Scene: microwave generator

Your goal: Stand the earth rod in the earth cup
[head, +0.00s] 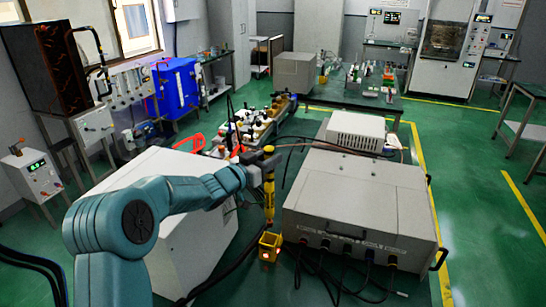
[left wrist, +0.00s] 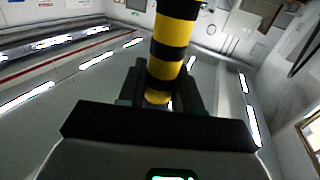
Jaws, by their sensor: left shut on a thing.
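The earth rod (head: 269,207) is a thin upright yellow rod with dark bands. My left gripper (head: 265,176) is shut on it near its upper part. In the left wrist view the rod (left wrist: 172,45) shows thick black and yellow stripes and runs up between the fingers (left wrist: 160,92). The earth cup (head: 270,246) is a small square yellow box low in the head view, directly under the rod in the picture. The rod's lower end is at or just above the cup's rim; I cannot tell whether it is inside. My right gripper is not in view.
A large grey cabinet (head: 360,205) with cables at its front stands close right of the rod. A white cabinet (head: 190,235) stands left, under my left arm. A bench of assorted parts (head: 250,125) is behind. Open green floor (head: 470,240) lies right.

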